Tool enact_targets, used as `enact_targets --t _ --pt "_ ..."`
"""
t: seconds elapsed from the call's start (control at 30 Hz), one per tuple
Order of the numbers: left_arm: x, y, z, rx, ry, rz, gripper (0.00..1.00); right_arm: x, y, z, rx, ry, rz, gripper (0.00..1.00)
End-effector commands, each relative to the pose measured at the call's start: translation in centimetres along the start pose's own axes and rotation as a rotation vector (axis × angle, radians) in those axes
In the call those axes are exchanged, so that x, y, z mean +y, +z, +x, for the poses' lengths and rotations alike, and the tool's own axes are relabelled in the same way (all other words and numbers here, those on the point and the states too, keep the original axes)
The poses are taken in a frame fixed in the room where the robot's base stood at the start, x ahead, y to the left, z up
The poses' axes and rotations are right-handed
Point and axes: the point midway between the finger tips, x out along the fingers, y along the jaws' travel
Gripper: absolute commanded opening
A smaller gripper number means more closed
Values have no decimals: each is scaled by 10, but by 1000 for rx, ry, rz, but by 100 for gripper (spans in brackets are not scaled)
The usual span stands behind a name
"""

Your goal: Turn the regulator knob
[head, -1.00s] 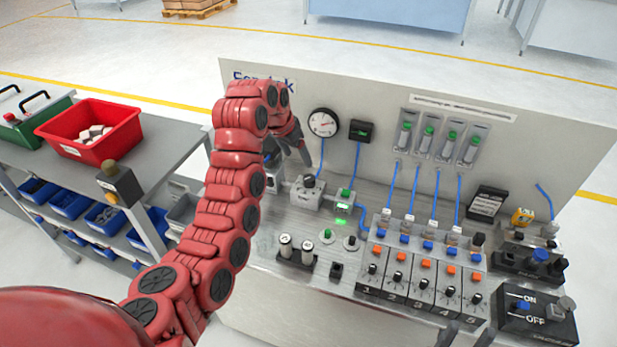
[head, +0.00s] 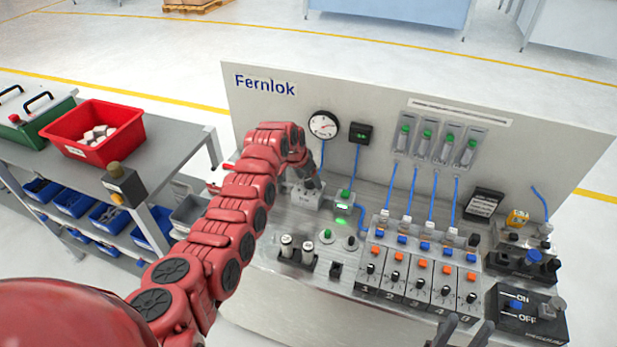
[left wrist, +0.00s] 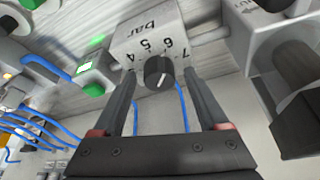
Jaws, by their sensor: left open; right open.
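The regulator is a pale block (head: 303,197) on the panel's deck, below the round gauge (head: 323,124). In the left wrist view its black round knob (left wrist: 158,73) sits under a "bar" scale with numbers 4 to 7. My left gripper (left wrist: 160,82) is open, its two dark fingers on either side of the knob, with gaps visible. In the head view my left gripper (head: 312,178) is over the regulator and hides the knob. My right gripper (head: 466,334) shows only as two spread dark fingers at the bottom edge, empty and away from the regulator.
A lit green-button block (head: 344,198) stands right of the regulator. Blue tubes, a row of numbered valves (head: 420,280) and an ON/OFF box (head: 530,315) fill the right side. Two white-topped cylinders (head: 286,246) stand in front. A shelf with a red bin (head: 93,132) is at left.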

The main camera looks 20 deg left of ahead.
Motion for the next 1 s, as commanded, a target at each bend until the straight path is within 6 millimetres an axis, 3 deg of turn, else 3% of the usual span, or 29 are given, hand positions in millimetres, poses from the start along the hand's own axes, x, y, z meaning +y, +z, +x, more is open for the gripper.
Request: enact_targets --t 0.23,0.27,0.67,1.0 --pt "0 0 0 1 0 0 76 0 0 0 0 0 0 50" --pt "0 0 1 0 1 0 73 0 0 0 0 0 0 50" --pt "0 0 0 1 0 0 1 0 0 0 0 0 0 50" --pt "4 -1 4 5 -35 -90 0 0 2 -9 0 0 0 50"
